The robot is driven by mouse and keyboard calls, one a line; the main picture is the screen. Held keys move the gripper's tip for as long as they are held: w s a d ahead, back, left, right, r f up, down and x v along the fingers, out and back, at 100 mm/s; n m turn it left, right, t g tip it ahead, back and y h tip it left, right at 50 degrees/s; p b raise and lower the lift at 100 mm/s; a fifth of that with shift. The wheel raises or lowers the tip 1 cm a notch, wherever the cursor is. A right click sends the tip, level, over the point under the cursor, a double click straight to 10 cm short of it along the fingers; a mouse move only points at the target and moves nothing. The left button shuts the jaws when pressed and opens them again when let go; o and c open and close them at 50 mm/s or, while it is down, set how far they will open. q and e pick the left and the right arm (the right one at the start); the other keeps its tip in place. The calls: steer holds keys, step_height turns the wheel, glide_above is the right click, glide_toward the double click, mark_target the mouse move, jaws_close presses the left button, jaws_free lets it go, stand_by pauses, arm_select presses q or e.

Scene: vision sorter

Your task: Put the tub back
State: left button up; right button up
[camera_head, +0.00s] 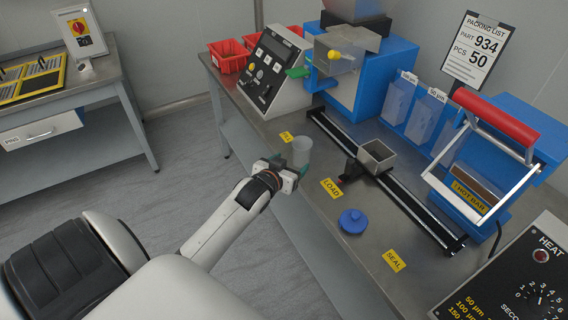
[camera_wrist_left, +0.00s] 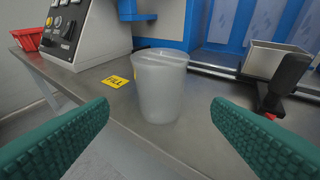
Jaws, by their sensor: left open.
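A translucent whitish tub (camera_head: 302,151) stands upright near the front edge of the steel bench, between the FILL and LOAD labels. In the left wrist view the tub (camera_wrist_left: 160,85) stands ahead, between and beyond the green fingers. My left gripper (camera_head: 288,174) is at the bench edge just in front of the tub. Its fingers (camera_wrist_left: 158,140) are spread wide and nothing is between them; I see a gap to the tub in the wrist view. My right gripper does not show.
A FILL label (camera_head: 287,137) lies left of the tub, a LOAD label (camera_head: 331,188) to its right. A blue knobbed lid (camera_head: 353,221) lies on the bench. A metal tray (camera_head: 377,157) sits by a dark rail. A control box (camera_head: 271,72) and red bins (camera_head: 229,56) stand behind.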

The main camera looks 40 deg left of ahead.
arm_select(q)
steer(key=shift+v, duration=1.8)
